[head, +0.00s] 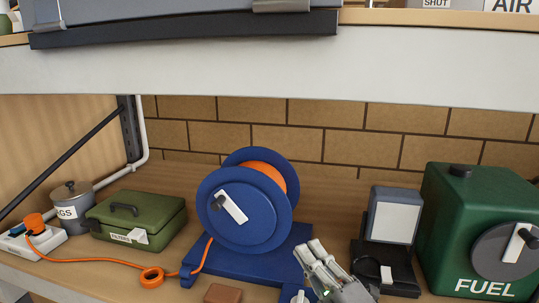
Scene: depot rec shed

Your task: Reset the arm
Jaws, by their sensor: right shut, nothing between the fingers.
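My right gripper (312,247) comes in from the bottom edge, right of centre. Its pale fingers are together and empty, pointing up and to the left. It is in front of the right end of the blue base of the cable reel (237,215) and hides a little of it. The reel carries orange cable and has a white crank handle with a dark knob. I cannot tell how far the fingers are from the base. My left gripper is out of view.
A black stand with a grey panel (394,222) and the green FUEL tank (448,205) are to the right. A green box (137,219), a grey canister (71,209) and a white power strip (32,243) are left. An upper shelf (430,68) overhangs. Orange cable crosses the bench.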

